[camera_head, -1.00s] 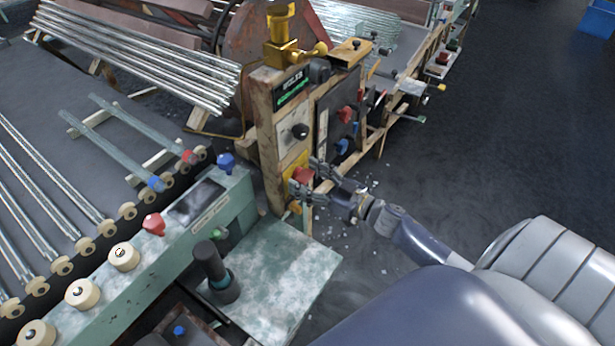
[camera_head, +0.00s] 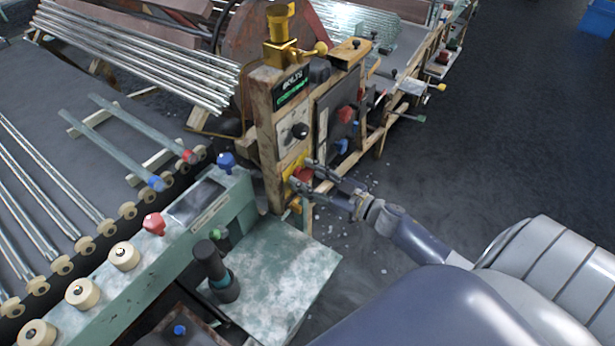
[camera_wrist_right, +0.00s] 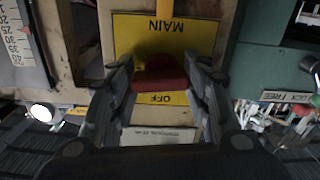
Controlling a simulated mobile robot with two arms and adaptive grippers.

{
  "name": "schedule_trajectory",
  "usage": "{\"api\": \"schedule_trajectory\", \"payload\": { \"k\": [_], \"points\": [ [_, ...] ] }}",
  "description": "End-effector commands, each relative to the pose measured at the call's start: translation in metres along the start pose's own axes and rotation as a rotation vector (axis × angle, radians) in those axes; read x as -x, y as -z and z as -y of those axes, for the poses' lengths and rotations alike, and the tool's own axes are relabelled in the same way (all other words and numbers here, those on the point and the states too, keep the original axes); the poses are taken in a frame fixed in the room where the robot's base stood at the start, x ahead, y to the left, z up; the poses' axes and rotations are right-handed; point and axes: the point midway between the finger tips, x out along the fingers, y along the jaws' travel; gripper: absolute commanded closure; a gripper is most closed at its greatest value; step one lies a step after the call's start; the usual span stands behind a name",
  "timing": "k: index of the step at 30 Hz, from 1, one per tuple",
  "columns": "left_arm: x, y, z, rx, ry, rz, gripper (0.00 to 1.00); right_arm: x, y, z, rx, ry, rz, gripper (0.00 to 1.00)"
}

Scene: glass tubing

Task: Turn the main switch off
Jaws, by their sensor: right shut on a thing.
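The main switch is a red knob (camera_head: 303,174) on a yellow plate low on the wooden control panel's front. In the right wrist view the red knob (camera_wrist_right: 160,76) sits on the yellow plate (camera_wrist_right: 190,36), which reads "MAIN" and "OFF" and appears upside down. My right gripper (camera_head: 304,177) is at the panel with its fingers on either side of the knob. In the right wrist view the right gripper (camera_wrist_right: 160,90) is shut on the red knob. The fingers partly hide the knob in the head view. My left gripper is not in view.
A black knob (camera_head: 300,131) is above the switch, and red and blue knobs are on the panel's side. A green console (camera_head: 215,215) with a red knob (camera_head: 154,223) stands to the left. Open floor (camera_head: 480,130) lies to the right.

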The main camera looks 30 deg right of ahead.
Motion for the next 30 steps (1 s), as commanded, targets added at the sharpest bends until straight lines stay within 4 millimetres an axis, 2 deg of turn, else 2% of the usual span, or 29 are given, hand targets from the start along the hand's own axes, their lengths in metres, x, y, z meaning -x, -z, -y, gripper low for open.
{"api": "schedule_trajectory", "payload": {
  "k": [14,30],
  "points": [
    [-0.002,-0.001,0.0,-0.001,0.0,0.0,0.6,0.0,0.001,0.001,0.431,0.001,-0.002,0.79],
    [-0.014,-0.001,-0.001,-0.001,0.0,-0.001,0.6,0.0,0.001,0.002,0.946,0.0,0.0,0.79]
  ]
}}
